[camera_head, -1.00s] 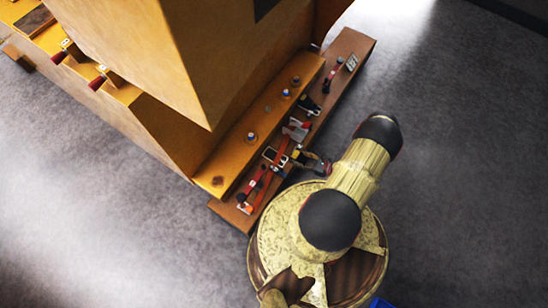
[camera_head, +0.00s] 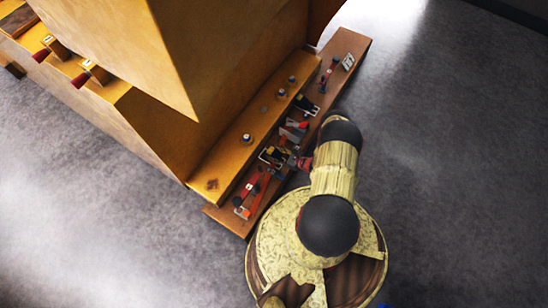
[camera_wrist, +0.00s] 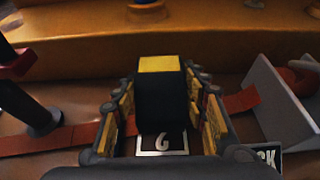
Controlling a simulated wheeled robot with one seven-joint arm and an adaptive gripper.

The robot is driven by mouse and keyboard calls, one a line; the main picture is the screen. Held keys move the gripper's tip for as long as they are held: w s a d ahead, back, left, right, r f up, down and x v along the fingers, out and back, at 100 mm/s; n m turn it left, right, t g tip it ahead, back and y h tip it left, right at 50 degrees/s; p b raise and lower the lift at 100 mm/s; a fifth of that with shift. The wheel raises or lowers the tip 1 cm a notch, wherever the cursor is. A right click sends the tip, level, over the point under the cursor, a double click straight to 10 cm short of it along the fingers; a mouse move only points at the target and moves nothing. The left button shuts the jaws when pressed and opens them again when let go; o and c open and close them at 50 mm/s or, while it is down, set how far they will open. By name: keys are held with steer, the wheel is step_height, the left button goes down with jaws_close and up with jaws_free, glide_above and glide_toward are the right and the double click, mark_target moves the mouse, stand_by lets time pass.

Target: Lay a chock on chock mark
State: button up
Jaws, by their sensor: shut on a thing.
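My gripper (camera_wrist: 160,112) is shut on a black block with a yellow top, which I take as the chock (camera_wrist: 160,98); it stands between the two fingers. Just under and in front of the chock is a small dark plate with a white numeral (camera_wrist: 162,143), partly covered by the chock. A dark label ending in "CK" (camera_wrist: 268,158) lies at the lower right of the wrist view, partly hidden by my gripper. I cannot tell which marks the chock place, or whether the chock touches the surface. In the head view my gripper (camera_head: 294,162) is over the brown ledge.
A red strap (camera_wrist: 60,138) runs across the brown ledge (camera_head: 226,218). A grey angled bracket (camera_wrist: 284,98) stands right of my gripper, and a dark post (camera_wrist: 35,112) stands left. The yellow machine step (camera_head: 213,170) with several round studs borders the ledge behind.

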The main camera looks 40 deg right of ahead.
mark_target(274, 156)
steer(key=shift+f+b, duration=0.55)
steer(key=shift+f, duration=1)
steer(key=shift+f, duration=0.15)
steer(key=o, duration=1.4)
steer(key=shift+s+d+r, duration=0.1)
steer(key=shift+s+r, duration=0.1)
steer(key=shift+r, duration=0.05)
steer(key=p+v, duration=0.3)
steer(key=v, duration=0.7)
steer(key=shift+s+d+r, duration=0.2)
steer(key=shift+s+r, duration=0.05)
steer(key=shift+s, duration=0.45)
